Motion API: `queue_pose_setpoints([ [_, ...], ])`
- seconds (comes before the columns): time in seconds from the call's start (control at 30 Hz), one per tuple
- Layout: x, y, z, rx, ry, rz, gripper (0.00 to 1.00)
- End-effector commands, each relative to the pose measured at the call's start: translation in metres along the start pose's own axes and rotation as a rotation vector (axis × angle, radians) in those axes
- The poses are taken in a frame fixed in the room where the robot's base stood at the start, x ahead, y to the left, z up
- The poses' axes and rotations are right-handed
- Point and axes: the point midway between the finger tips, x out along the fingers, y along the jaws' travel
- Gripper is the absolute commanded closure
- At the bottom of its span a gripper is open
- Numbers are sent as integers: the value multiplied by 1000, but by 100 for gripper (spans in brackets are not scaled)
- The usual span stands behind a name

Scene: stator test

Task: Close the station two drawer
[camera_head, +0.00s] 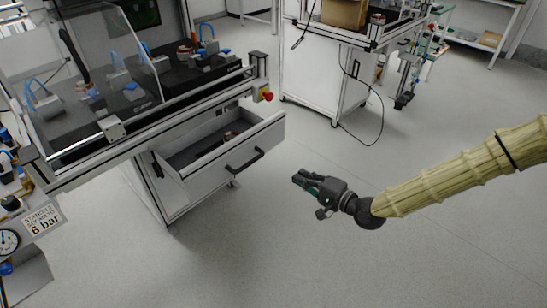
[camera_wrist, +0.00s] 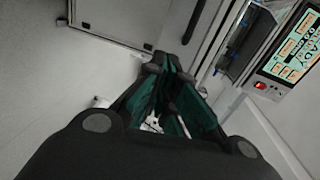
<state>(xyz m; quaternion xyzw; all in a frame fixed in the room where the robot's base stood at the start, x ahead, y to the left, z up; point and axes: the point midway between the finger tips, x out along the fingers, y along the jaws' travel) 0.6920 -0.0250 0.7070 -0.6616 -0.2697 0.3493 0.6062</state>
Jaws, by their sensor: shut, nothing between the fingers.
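The white station two drawer (camera_head: 235,153) stands pulled out of the workstation cabinet in the head view, with a black bar handle (camera_head: 245,160) on its front. A small dark item lies inside the drawer. My gripper (camera_head: 297,179) is to the right of the drawer front, apart from it, with its fingers pointing left. The fingers are shut and hold nothing. In the wrist view my gripper (camera_wrist: 152,68) points toward pale panels; I cannot tell whether the drawer is among them.
The station's worktop (camera_head: 150,105) with a clear guard is above the drawer. A red emergency button (camera_head: 267,96) sits at its corner. A sign (camera_head: 42,219) reads station 2, 6 bar. Another white cabinet (camera_head: 323,80) with a hanging cable stands behind. The floor (camera_head: 290,250) in front is clear.

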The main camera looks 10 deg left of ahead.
Motion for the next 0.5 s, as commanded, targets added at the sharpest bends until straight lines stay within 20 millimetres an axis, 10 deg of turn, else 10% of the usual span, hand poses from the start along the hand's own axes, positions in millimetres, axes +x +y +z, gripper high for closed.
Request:
queue_pose_setpoints([
  [0.5,26,-32,-29,22,-2,-137,100],
])
